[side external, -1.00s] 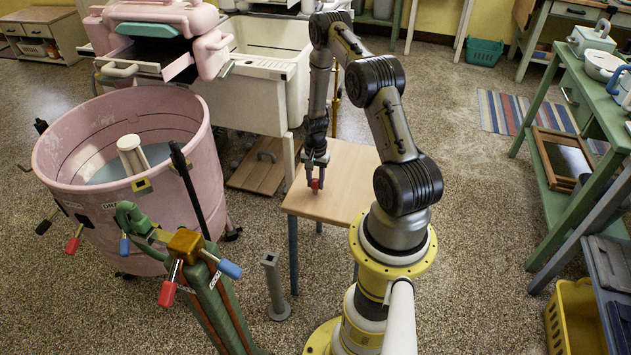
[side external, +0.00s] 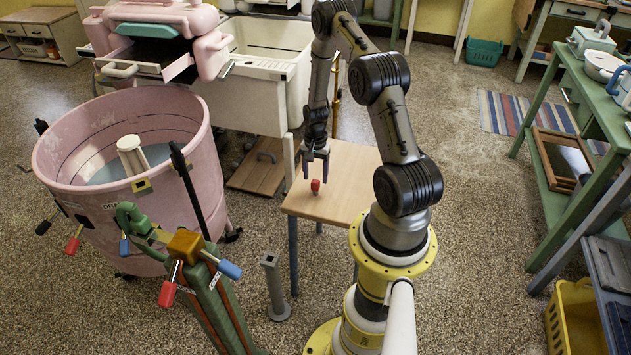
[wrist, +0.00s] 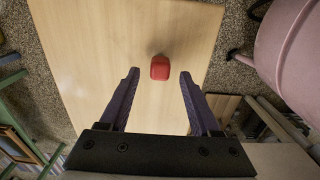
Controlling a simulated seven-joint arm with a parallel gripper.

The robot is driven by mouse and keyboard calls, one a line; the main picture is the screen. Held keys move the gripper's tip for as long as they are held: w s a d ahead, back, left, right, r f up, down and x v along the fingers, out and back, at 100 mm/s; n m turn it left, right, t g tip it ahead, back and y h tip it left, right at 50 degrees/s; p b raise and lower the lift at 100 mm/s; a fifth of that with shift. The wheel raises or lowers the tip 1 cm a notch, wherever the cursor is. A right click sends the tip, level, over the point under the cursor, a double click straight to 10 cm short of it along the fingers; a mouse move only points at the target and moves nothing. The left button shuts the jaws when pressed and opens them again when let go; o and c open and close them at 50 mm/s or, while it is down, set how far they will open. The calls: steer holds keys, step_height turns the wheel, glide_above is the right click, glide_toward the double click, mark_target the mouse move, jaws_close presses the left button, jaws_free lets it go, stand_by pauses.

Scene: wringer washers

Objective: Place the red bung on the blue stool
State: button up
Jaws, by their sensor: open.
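The red bung (side external: 315,186) stands on the light wooden top of the stool (side external: 345,205), which has blue-grey legs. The bung is near the top's left side in the side view. In the wrist view the bung (wrist: 160,68) sits on the bare wood (wrist: 100,50), just beyond and between my fingertips. My gripper (side external: 316,165) points down above the bung. Its two dark fingers are spread wide, with nothing between them, and appear clear of the bung.
A pink washer tub (side external: 70,170) stands left of the stool. A green post with coloured handles (side external: 185,245) is in front of it, and a small grey post (side external: 274,290) stands near the stool's leg. Green shelving (side external: 560,190) is at the right. The rest of the stool top is clear.

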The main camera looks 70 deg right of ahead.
step_height(320, 180, up, 8)
step_height(320, 180, up, 11)
steer(key=n+t, duration=0.1)
steer(key=n, duration=0.2)
glide_above(315, 181)
steer(key=w+a, duration=0.4)
steer(key=a, duration=0.2)
steer(key=a+r+n+t+h, duration=0.1)
steer(key=a+r+n, duration=0.4)
steer(key=a+r, duration=0.5)
steer(key=s+a+r+n+t, duration=0.1)
steer(key=s+a+r+n, duration=0.4)
steer(key=s+a, duration=0.2)
steer(key=s+a+r+n+t+y, duration=0.1)
steer(key=s+a+r+n+t, duration=0.1)
steer(key=s+a+r+n, duration=0.3)
steer(key=s+a, duration=0.1)
steer(key=a, duration=0.2)
steer(key=shift+s+t, duration=0.3)
steer(key=shift+s, duration=0.1)
